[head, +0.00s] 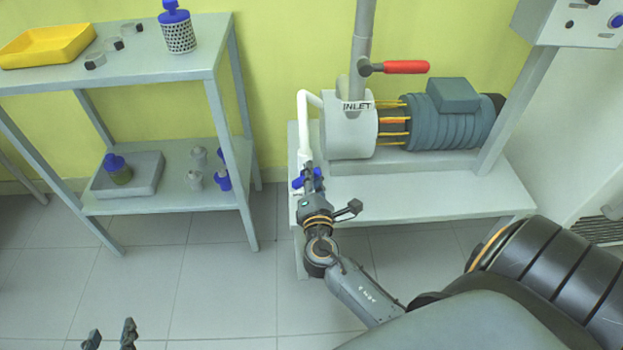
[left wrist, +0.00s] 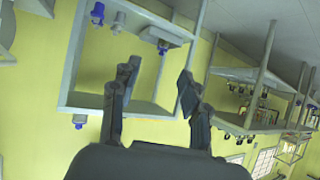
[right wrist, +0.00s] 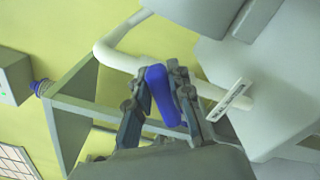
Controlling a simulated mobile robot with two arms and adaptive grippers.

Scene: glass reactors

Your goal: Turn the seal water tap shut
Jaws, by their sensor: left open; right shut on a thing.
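The seal water tap has a blue handle (head: 298,183) on a white pipe (head: 302,125) at the left side of the pump. My right gripper (head: 312,170) reaches it from the front. In the right wrist view the blue handle (right wrist: 163,95) stands between the fingers of my right gripper (right wrist: 165,88), which are shut on it. The handle looks lengthwise between the fingers; part of it is hidden by them. My left gripper (head: 110,332) is open and empty at the bottom left of the head view. Its spread fingers also show in the left wrist view (left wrist: 158,85).
A pump (head: 348,133) with a teal motor (head: 450,120) stands on a grey bench (head: 440,190). A red lever (head: 405,67) sits on the inlet pipe above. A shelf unit (head: 150,75) with a yellow tray (head: 45,47) stands at left. The floor between is clear.

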